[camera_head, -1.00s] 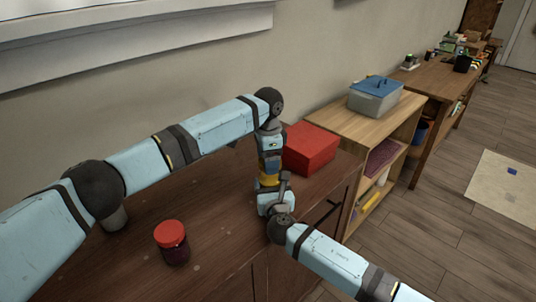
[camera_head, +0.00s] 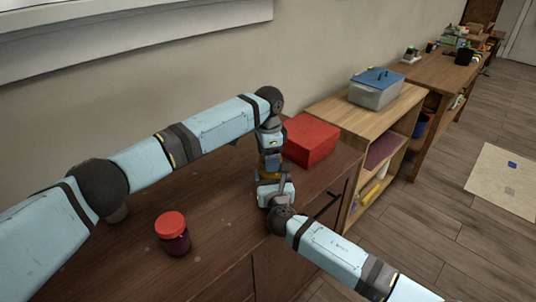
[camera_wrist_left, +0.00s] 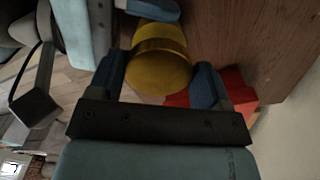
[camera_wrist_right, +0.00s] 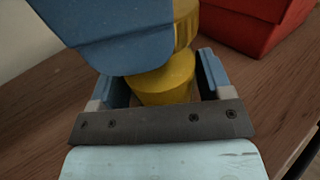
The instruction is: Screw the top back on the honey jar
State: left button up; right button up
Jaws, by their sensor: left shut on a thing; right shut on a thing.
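The honey jar, a yellow body, sits between the two fingers of my right gripper (camera_wrist_right: 165,95) and shows in the right wrist view (camera_wrist_right: 163,84). Its yellow, ridged top (camera_wrist_right: 185,24) is directly above, partly hidden by a blue finger of my left gripper. My left gripper (camera_wrist_left: 160,80) is shut on that top, a round yellow piece (camera_wrist_left: 160,75) in the left wrist view. In the head view my left gripper (camera_head: 270,160) is above my right one, and only a sliver of yellow shows. I cannot tell whether the threads are engaged.
A red-lidded dark jar (camera_head: 171,234) stands on the dark wooden cabinet (camera_head: 215,215), left of the grippers. A red box (camera_head: 311,139) is close behind them on the right. A wooden shelf (camera_head: 345,115) with a lidded grey bin (camera_head: 375,92) stands beyond.

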pick_arm(q)
jog(key=shift+f, duration=0.55)
pick_arm(e)
jog(key=c, duration=0.4)
pick_arm(q)
jog(key=m, duration=0.3)
jog(key=shift+w, duration=0.1)
pick_arm(e)
jog(key=shift+c, duration=0.2)
pick_arm(q)
jog(key=m, duration=0.4)
jog(key=shift+w, duration=0.1)
jog(key=m, duration=0.6)
jog(key=shift+w+d+m, duration=0.15)
jog(key=shift+m, duration=0.25)
jog(key=m, duration=0.6)
jog(key=shift+d, duration=0.15)
jog(key=m, duration=0.7)
jog(key=shift+d, duration=0.2)
